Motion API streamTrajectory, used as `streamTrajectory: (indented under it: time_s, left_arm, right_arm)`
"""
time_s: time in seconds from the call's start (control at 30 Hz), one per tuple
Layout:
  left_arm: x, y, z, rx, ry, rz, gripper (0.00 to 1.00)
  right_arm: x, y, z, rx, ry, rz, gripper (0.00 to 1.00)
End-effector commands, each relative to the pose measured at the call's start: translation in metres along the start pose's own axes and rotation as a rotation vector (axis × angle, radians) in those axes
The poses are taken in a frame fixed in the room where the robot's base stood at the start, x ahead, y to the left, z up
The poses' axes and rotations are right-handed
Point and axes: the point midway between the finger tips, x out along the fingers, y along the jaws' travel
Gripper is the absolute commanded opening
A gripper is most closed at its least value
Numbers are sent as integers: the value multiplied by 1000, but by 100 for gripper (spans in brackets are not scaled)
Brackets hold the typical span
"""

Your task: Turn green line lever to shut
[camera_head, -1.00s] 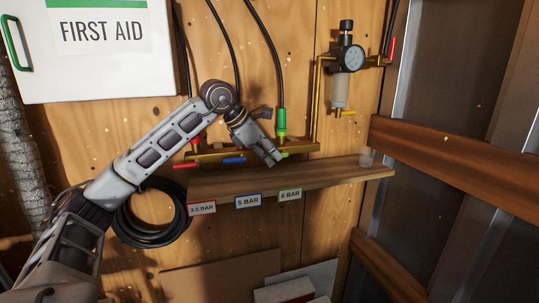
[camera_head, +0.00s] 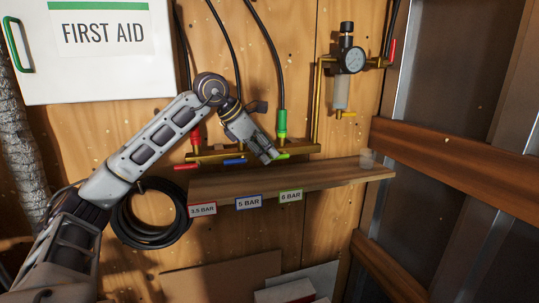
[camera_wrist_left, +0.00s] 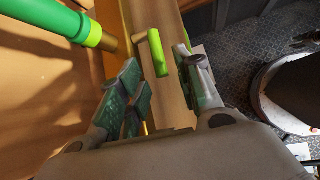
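The green lever (camera_head: 284,156) sits on the brass manifold (camera_head: 300,149) below the green hose fitting (camera_head: 281,123). In the left wrist view the green lever (camera_wrist_left: 158,52) lies just beyond my fingertips, in line with the gap between them. My left gripper (camera_head: 270,156) is close to the lever's left side in the head view. In the left wrist view its two fingers (camera_wrist_left: 160,78) are spread apart with nothing held. Whether a finger touches the lever cannot be told. My right gripper is not in view.
A red lever (camera_head: 186,166) and a blue lever (camera_head: 234,161) sit left along the manifold. A wooden shelf (camera_head: 330,174) with pressure labels runs just below. A pressure gauge (camera_head: 351,60) is at upper right, and a first aid box (camera_head: 95,75) at upper left.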

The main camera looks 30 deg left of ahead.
Motion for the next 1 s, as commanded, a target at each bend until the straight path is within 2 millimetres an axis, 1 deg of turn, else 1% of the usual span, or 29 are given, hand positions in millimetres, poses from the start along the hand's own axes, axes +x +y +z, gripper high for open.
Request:
streamTrajectory:
  time_s: [0.03, 0.2, 0.43, 0.6, 1.0]
  left_arm:
    - [-6, 0, 0, 0, 0, 3, 35]
    - [-26, -1, 0, 1, 0, 0, 35]
    - [-47, -2, 1, 2, -1, -2, 35]
    - [-53, -2, 0, 2, 1, -3, 35]
    - [-54, -2, 0, 2, 1, -3, 35]
  right_arm:
    - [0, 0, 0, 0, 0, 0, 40]
    - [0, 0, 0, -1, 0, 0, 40]
    - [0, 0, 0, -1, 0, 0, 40]
    - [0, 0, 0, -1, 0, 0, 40]
    - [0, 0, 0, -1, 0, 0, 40]
